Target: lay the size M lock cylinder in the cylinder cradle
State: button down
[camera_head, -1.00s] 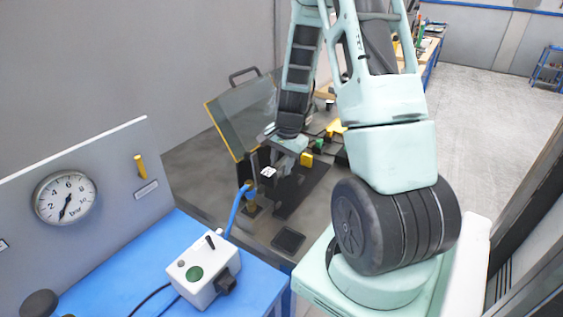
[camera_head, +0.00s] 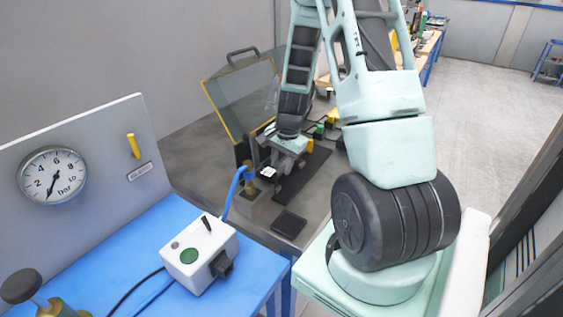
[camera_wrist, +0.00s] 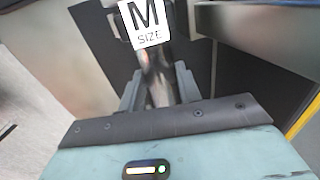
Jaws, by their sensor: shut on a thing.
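My gripper (camera_head: 272,165) is in the middle of the head view, low over the grey work surface beside the tilted clear guard. In the wrist view its jaws (camera_wrist: 159,88) are shut on a dark, shiny piece (camera_wrist: 155,65), which carries a white label reading "M SIZE" (camera_wrist: 146,22). I take this for the size M lock cylinder. The white label (camera_head: 267,172) also shows in the head view at the fingertips. The cylinder's far end is hidden by the label. I cannot make out the cylinder cradle for certain.
A brass fitting with a blue hose (camera_head: 234,192) stands close left of my gripper. The clear guard (camera_head: 243,98) with a yellow edge rises behind. A dark square pad (camera_head: 289,224) lies in front. A white control box (camera_head: 200,254) sits on the blue bench (camera_head: 150,240).

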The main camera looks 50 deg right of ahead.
jog(key=shift+f, duration=0.35)
jog(key=c, duration=1)
grip_release()
jog(key=shift+c, duration=0.2)
jog(key=shift+o, duration=0.7)
jog(key=shift+f, duration=0.1)
notch_tip(320, 180, up, 17)
jog(key=s, duration=0.2)
jog(key=shift+s, duration=0.4)
jog(key=shift+d, duration=0.1)
